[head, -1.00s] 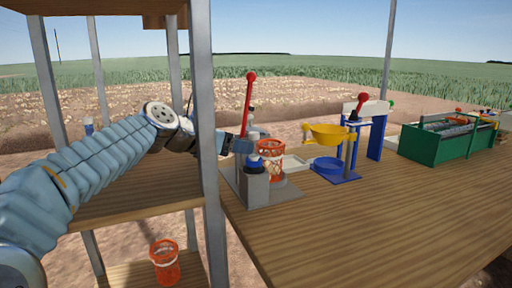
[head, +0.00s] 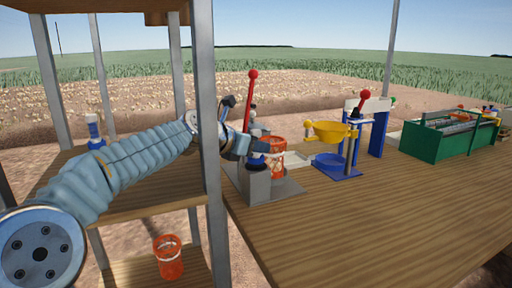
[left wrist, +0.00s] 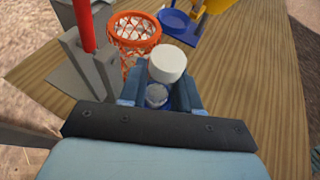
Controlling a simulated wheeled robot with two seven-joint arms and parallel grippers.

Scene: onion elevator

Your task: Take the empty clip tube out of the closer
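The closer (head: 257,186) is a grey stand with a tall red lever (head: 251,100), at the near left of the table in the head view. Its grey frame also shows at upper left in the left wrist view (left wrist: 82,72). The clip tube (left wrist: 167,64) shows its white end in the left wrist view. My left gripper (left wrist: 163,88) is at the closer with its fingers apart on either side of the tube; contact is hard to tell. In the head view the left gripper (head: 252,147) partly hides the tube. My right gripper is not in view.
An orange net basket (head: 277,160) stands in the closer, close beside the gripper. A shelf post (head: 207,120) is beside my arm. A blue-and-white tube (head: 95,130) stands on the shelf.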

